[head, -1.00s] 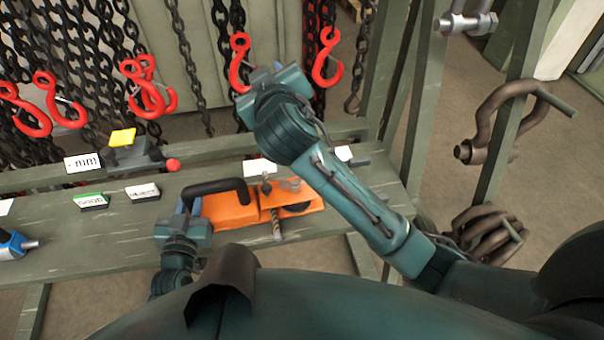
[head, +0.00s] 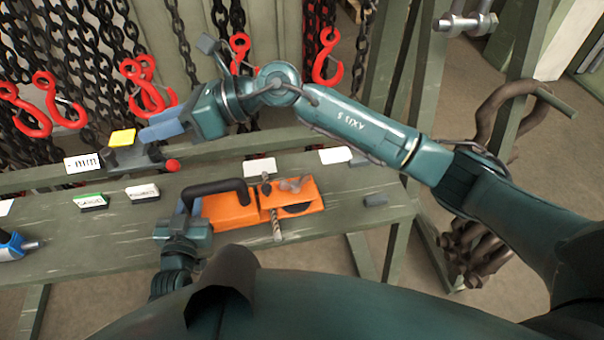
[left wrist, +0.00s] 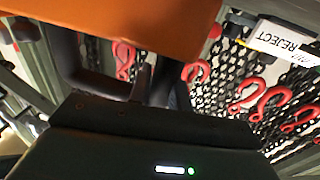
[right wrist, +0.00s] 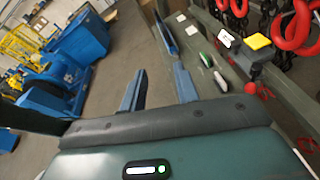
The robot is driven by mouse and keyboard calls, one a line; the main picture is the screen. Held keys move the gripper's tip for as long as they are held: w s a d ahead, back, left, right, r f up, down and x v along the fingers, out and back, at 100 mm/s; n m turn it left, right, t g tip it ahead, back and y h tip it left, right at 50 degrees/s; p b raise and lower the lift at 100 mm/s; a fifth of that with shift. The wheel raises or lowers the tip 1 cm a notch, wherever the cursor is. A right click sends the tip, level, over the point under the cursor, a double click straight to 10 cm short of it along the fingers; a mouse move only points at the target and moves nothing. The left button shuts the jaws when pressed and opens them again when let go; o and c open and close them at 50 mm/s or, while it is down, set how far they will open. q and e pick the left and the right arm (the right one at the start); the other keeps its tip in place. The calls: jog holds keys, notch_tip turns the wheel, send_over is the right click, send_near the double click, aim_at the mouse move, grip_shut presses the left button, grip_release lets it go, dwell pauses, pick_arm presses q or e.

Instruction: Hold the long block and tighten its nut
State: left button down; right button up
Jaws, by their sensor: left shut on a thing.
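The orange long block (head: 228,211) lies along the front of the bench in the head view, with a black handle (head: 215,187) arched over its left part. A small grey part that looks like its nut (head: 291,184) sits on top of the right part; details are too small to tell. My left gripper (head: 187,207) is shut on the black handle at the block's left end; the left wrist view shows the orange underside or side (left wrist: 120,20) close above the fingers. My right gripper (head: 165,129) is open and empty, left of the block, beside the yellow-topped device.
The yellow-topped device (head: 123,138) with a red knob (head: 172,165) stands at the bench's back edge. Label blocks (head: 142,193) and a blue tool (head: 14,245) lie left. A grey cylinder (head: 375,199) lies right of the block. Chains with red hooks (head: 150,95) hang behind.

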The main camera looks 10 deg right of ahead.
jog(key=w+d+f+n+h, duration=0.1)
jog(key=d+f+n+h, duration=0.2)
jog(key=d+f+h, duration=0.3)
jog(key=n+g+h, duration=0.1)
jog(key=n+h, duration=0.2)
jog(key=h, duration=0.6)
send_over(301, 176)
notch_tip(301, 176, down, 6)
notch_tip(301, 176, down, 12)
jog(key=shift+d+r, duration=0.1)
jog(key=shift+w, duration=0.1)
grip_shut()
